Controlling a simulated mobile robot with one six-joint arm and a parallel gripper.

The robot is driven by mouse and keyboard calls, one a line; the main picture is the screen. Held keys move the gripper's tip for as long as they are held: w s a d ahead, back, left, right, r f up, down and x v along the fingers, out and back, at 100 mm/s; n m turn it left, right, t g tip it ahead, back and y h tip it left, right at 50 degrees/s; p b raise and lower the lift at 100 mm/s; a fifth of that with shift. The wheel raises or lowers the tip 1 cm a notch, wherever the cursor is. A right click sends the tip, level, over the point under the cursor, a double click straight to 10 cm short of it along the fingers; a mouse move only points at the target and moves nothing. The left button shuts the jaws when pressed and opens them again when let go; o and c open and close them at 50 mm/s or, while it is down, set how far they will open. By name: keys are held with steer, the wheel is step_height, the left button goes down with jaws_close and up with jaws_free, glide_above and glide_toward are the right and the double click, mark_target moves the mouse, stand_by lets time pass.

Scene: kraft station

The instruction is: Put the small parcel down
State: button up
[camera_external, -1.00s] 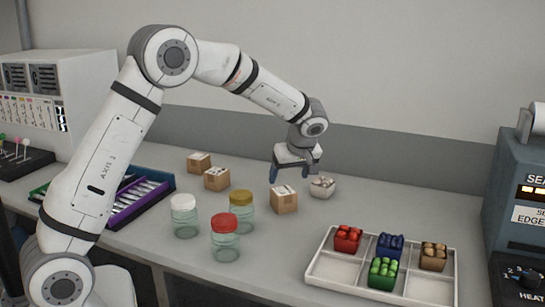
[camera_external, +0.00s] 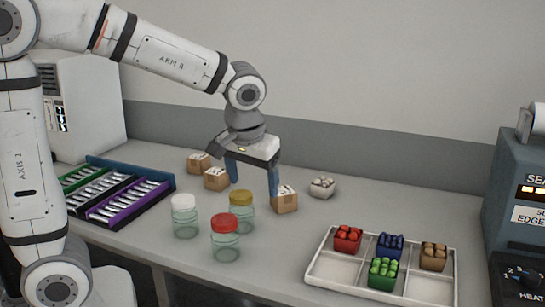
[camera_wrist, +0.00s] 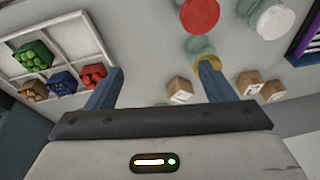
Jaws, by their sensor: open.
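Three brown cardboard parcels stand on the grey bench: one at the back (camera_external: 199,163), one just in front of it (camera_external: 216,180), and one farther right (camera_external: 287,202). I cannot tell which is the small parcel. My gripper (camera_external: 252,178) is open and empty, pointing down above the bench. Its right finger overlaps the right parcel's edge in the external view; contact is unclear. In the wrist view, one parcel (camera_wrist: 179,91) shows between the spread fingers (camera_wrist: 158,83), and the other two (camera_wrist: 249,84) (camera_wrist: 273,92) lie right of them.
Jars with white (camera_external: 184,202), red (camera_external: 225,223) and yellow (camera_external: 241,198) lids stand in front. A white divided tray (camera_external: 330,276) holds small coloured containers at right. A tool tray (camera_external: 130,205) is left; a blue machine (camera_external: 520,160) is far right.

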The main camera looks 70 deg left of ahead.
steer(key=s+d+f+m+h, duration=0.1)
steer(key=s+d+m, duration=0.3)
steer(key=s, duration=0.3)
steer(key=s+d+f+m+t+h, duration=0.1)
steer(key=s+d+m, duration=0.2)
steer(key=s, duration=0.4)
steer(key=shift+s+d+m+h, duration=0.3)
steer(key=shift+d+m, duration=0.1)
steer(key=shift+d, duration=0.45)
steer(key=shift+o, duration=0.4)
steer(key=shift+w, duration=0.1)
